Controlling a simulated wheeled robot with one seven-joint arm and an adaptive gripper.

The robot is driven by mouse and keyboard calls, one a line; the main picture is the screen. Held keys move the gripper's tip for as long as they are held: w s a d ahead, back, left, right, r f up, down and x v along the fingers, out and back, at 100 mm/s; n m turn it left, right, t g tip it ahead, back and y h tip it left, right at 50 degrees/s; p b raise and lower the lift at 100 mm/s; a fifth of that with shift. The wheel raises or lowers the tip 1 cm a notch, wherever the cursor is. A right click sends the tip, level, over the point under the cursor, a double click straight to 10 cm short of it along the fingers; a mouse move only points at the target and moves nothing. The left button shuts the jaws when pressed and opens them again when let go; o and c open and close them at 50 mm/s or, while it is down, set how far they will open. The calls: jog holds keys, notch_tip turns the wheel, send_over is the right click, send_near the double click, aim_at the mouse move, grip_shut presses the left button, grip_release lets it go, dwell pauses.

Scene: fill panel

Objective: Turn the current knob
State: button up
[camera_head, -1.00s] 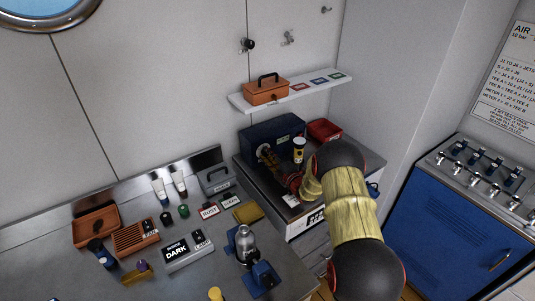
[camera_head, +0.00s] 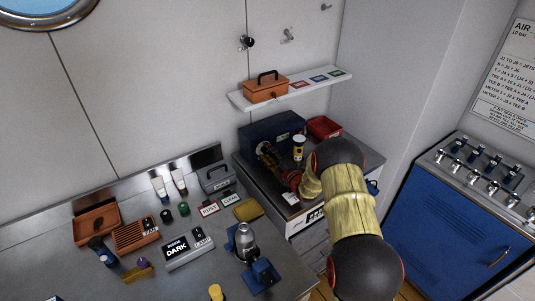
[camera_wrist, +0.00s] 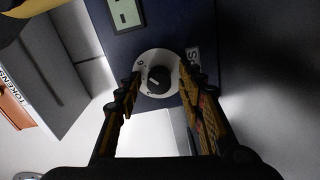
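The current knob (camera_wrist: 158,79) is a small black knob on a round white dial plate on a dark blue box. It is near the middle of the wrist view. My gripper (camera_wrist: 161,75) is open, with one finger on each side of the knob and dial. Gaps show between the fingers and the knob; I cannot tell how far the fingertips are from the panel. In the head view the dark blue box (camera_head: 271,136) stands on the back counter, with my gripper (camera_head: 267,157) at its front. The knob is not discernible there.
A yellow-and-white can (camera_head: 299,147) and a red tray (camera_head: 324,127) stand close to the box. A shelf (camera_head: 310,87) with an orange box hangs above. A bench (camera_head: 215,253) full of small items lies to the left, and a grey wall is at right.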

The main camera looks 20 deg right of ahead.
dwell(0.3)
jog(key=s, duration=0.4)
jog(key=s+d, duration=0.1)
jog(key=s, duration=0.2)
jog(key=s+d, duration=0.1)
jog(key=s, duration=0.3)
jog(key=shift+s+d, duration=0.15)
jog(key=shift+s, duration=0.2)
